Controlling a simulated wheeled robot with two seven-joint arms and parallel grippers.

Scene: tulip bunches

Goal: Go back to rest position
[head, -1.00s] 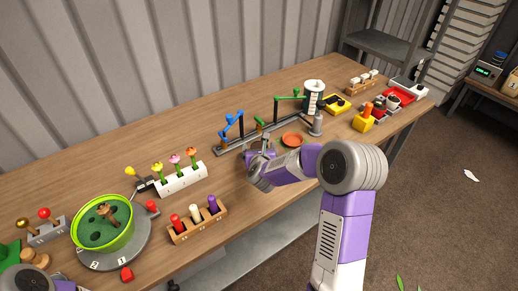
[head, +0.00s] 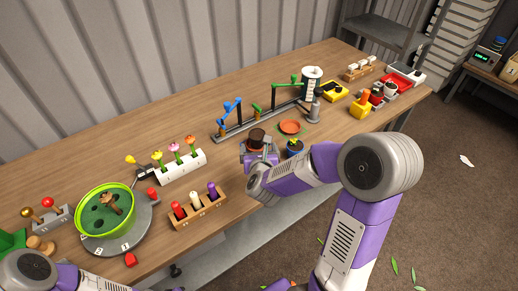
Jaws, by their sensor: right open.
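My right gripper (head: 259,157) is open over the front part of the table. A dark brown pot (head: 256,138) stands just beyond its fingers; I cannot tell whether they touch it. Several tulips stand in a white holder (head: 181,168) left of the middle.
A rack with red, white and purple pegs (head: 198,211) stands at the front edge. A green bowl (head: 105,210) sits on a numbered turntable at left. Leaves (head: 394,265) lie on the floor.

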